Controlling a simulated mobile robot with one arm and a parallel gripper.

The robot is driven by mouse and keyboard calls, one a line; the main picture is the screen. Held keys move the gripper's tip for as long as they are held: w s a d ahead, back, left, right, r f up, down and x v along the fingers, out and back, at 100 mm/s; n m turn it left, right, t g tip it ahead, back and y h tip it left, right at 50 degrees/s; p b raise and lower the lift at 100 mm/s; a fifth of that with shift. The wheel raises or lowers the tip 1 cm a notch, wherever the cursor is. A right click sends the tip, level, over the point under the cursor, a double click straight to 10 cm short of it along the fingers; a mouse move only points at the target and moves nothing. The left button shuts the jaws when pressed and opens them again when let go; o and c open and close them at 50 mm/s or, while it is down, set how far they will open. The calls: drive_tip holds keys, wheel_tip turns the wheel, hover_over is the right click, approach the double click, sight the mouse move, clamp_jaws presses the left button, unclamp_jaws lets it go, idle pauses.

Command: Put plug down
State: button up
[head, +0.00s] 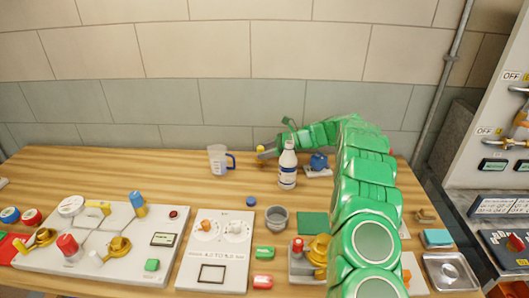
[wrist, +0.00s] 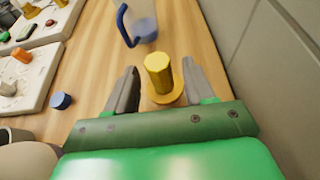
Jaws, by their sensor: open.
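The plug (wrist: 158,72) is yellow, with a faceted upright stem on a round flange. In the wrist view it stands on the wooden table between my two dark fingers, with a gap on both sides. My gripper (wrist: 159,82) is open and does not appear to touch it. In the head view the plug (head: 261,149) is a small yellow spot at the back of the table. My gripper (head: 270,150) is beside it there, partly hidden behind the white spray bottle.
A clear jug with a blue handle (head: 217,159) stands left of the plug. The white bottle (head: 287,166) is in front of my gripper. A blue cap (head: 251,201), a grey cup (head: 277,218) and valve panels (head: 213,252) lie nearer. The back wall is close behind.

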drive_tip(key=v, duration=1.1)
drive_tip(key=shift+d, duration=0.35)
drive_tip(key=shift+r, duration=0.1)
drive_tip(key=s+d+r+n+h, duration=0.3)
drive_tip(key=s+r+n+h, duration=0.25)
drive_tip(key=s+r, duration=0.45)
drive_tip(key=s+a+r+n+h, duration=0.1)
drive_tip(key=s+r+n, duration=0.1)
drive_tip(key=s, duration=0.5)
drive_tip(key=s+r+n+h, duration=0.1)
drive_tip(key=s+r+n, duration=0.1)
drive_tip(key=s, duration=0.5)
drive_tip(key=s+d+f+n+h, duration=0.1)
drive_tip(key=s+d+n+h, duration=0.1)
drive_tip(key=s, duration=1)
drive_tip(key=s+d+f+n+g+h, duration=0.1)
drive_tip(key=s+d+f+n+h, duration=0.1)
drive_tip(key=s, duration=1.1)
drive_tip(key=s+d+f+n+h, duration=0.1)
drive_tip(key=s+n, duration=0.3)
drive_tip(key=s, duration=0.9)
drive_tip(key=shift+d+f+g+h, duration=0.4)
drive_tip(key=shift+d+h, duration=0.05)
drive_tip(key=shift+d, duration=0.2)
